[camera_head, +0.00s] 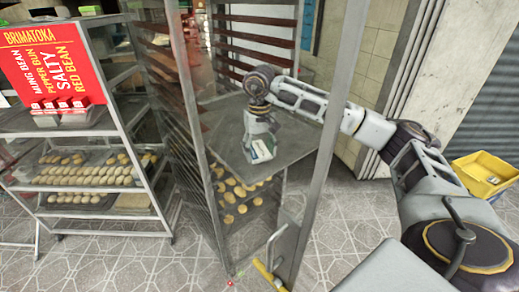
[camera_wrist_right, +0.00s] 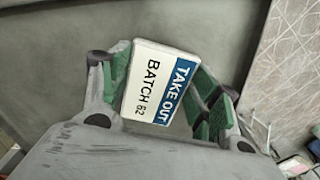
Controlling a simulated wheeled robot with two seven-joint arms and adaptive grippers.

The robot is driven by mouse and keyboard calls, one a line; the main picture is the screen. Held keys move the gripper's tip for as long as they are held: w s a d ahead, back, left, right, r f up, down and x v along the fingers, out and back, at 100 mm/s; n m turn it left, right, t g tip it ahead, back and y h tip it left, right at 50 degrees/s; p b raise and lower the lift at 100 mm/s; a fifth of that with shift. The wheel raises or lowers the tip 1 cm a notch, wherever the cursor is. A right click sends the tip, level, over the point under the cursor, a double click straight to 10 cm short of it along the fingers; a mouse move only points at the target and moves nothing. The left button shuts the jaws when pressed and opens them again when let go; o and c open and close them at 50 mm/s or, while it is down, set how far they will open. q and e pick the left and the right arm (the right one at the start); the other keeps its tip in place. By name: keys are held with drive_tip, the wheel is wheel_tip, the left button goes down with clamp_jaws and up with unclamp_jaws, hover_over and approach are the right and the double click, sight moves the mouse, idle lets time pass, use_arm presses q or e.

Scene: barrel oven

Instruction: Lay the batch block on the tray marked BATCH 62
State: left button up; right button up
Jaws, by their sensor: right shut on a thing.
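The batch block (camera_head: 262,151) is white with a blue band and reads TAKE OUT and BATCH 62 in the right wrist view (camera_wrist_right: 160,85). My right gripper (camera_head: 261,146) is shut on it; the green-padded fingers sit on either side of the block in the right wrist view (camera_wrist_right: 160,92). The block is over a bare grey tray (camera_head: 229,142) in the tall rack. I cannot tell whether it touches the tray. I see no BATCH 62 mark on the tray itself. My left gripper is not in view.
Metal posts (camera_head: 333,120) of the rack stand close to my right arm. A lower tray of buns (camera_head: 237,197) is below the grey tray. A shelf of buns (camera_head: 85,176) with a red sign (camera_head: 52,62) stands left. A yellow crate (camera_head: 484,173) is at right.

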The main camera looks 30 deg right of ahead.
drive_tip(key=shift+f+b, duration=0.4)
drive_tip(key=shift+f, duration=0.15)
drive_tip(key=o, duration=1)
drive_tip(key=shift+r, duration=0.2)
drive_tip(key=shift+r+p, duration=0.25)
drive_tip(key=shift+p, duration=0.15)
wheel_tip(320, 180, up, 8)
drive_tip(key=shift+f+b, duration=0.25)
drive_tip(key=shift+b, duration=0.4)
drive_tip(key=shift+r+p, duration=0.65)
drive_tip(key=shift+r, duration=1.6)
